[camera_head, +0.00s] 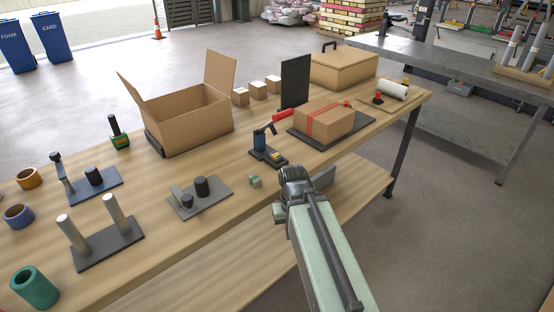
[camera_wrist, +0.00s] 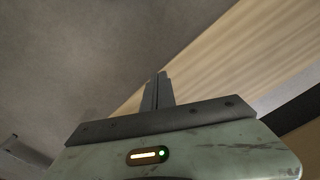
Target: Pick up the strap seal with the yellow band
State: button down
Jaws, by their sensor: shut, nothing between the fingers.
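A small yellow patch (camera_head: 276,155) shows on the dark base of a tool with a red handle (camera_head: 282,116), at the middle of the wooden workbench (camera_head: 190,222). It is too small to tell whether this is the strap seal with the yellow band. A small pale green block (camera_head: 255,182) lies on the bench just left of my gripper; no yellow band can be made out on it. My gripper (camera_head: 324,177) is over the bench's front edge, apart from these things. In the wrist view, my gripper (camera_wrist: 158,90) has its fingers together with nothing between them.
A strapped carton (camera_head: 325,122) on a dark plate stands behind my gripper. An open box (camera_head: 190,120) stands at the back left. Bare wood lies in front.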

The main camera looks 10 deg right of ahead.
aim_at(275, 157)
jog(key=z, duration=1.75)
jog(key=k, duration=1.1)
jog(key=u, duration=2.2)
